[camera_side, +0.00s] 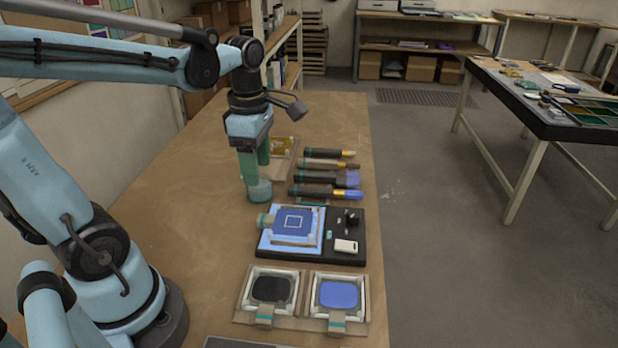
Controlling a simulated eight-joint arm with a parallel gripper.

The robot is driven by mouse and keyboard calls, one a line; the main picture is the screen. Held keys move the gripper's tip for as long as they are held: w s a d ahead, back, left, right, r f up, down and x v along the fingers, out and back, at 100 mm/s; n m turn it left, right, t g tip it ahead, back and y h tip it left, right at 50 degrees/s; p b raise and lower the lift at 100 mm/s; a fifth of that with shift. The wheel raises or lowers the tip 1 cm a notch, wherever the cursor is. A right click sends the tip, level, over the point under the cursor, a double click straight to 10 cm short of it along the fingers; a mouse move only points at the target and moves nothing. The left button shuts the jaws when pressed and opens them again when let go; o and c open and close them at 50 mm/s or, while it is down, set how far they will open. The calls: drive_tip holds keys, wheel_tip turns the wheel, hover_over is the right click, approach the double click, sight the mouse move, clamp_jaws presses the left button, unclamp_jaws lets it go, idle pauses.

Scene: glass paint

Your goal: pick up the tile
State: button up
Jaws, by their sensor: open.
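A blue square tile (295,224) with a white square outline lies on a light blue bordered plate, on the left part of a black board (346,228). A small wooden tab with a teal band touches its left side. My gripper (259,180) is above and behind the tile, a little to its left, with its green fingers pointing down. It is open and apart from the tile. A teal rounded piece shows at the lower finger end. I see nothing held between the fingers.
Several brushes (325,176) lie behind the board. A yellow panel (284,146) is partly behind my gripper. A black paint tray (272,290) and a blue paint tray (338,294) stand in front. The wooden table (185,215) is clear on the left.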

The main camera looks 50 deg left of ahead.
drive_tip(key=n, duration=0.1)
hover_over(261, 217)
drive_tip(key=f, duration=0.6)
drive_tip(key=shift+w+a, duration=0.1)
drive_tip(key=shift+w, duration=0.1)
drive_tip(key=shift+s+f, duration=0.2)
drive_tip(key=shift+f, duration=2.85)
clamp_jaws()
